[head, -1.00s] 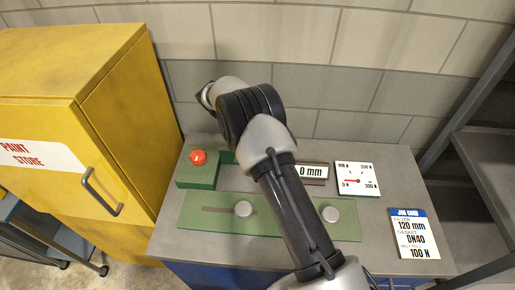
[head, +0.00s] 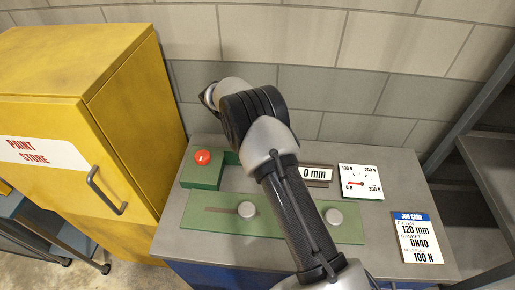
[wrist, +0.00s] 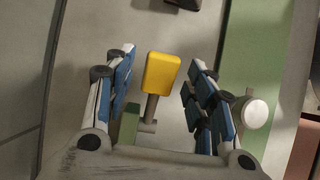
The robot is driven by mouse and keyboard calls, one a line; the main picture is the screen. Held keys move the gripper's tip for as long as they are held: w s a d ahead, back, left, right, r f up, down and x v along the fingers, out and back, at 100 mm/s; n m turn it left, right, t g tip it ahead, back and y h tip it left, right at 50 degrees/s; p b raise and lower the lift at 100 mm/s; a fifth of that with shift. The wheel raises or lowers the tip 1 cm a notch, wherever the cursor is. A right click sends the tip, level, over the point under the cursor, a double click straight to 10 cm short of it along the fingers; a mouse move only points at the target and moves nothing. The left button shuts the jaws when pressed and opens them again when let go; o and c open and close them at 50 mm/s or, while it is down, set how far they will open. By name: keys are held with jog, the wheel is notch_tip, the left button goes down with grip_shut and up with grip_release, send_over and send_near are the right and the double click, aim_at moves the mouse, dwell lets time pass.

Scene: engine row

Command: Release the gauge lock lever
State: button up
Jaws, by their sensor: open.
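In the wrist view a yellow-headed lever (wrist: 161,74) on a grey stem stands between the two blue-padded fingers of my gripper (wrist: 158,62). The fingers are open, one on each side, with a visible gap to the yellow head. A small green block (wrist: 130,122) is beside the stem. In the head view my arm hides the gripper and the lever. The gauge (head: 361,182) there has a red pointer near 0 N, and a display beside it (head: 315,173) reads 0 mm.
A green plate (head: 221,222) with a slot and two pale knobs lies on the grey bench (head: 385,233). A red button (head: 202,157) sits on a green box. A job card (head: 417,236) lies at right. A yellow cabinet (head: 120,110) stands left and a shelf frame (head: 465,120) right.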

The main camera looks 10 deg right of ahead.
jog(key=v, duration=1.2)
jog(key=s+d+r+m+t+y+b, duration=0.4)
jog(key=s+r+m, duration=0.3)
jog(key=s+r, duration=0.95)
jog(key=s+d+f+m+t+y+b, duration=0.1)
jog(key=s+f+m, duration=0.2)
jog(key=s, duration=0.7)
jog(key=s+d+f+m+t+b, duration=0.1)
jog(key=s+f+m, duration=0.3)
jog(key=s, duration=0.7)
jog(key=shift+s+f+y+b, duration=0.2)
jog(key=shift+s+y+b, duration=0.2)
jog(key=shift+b, duration=0.15)
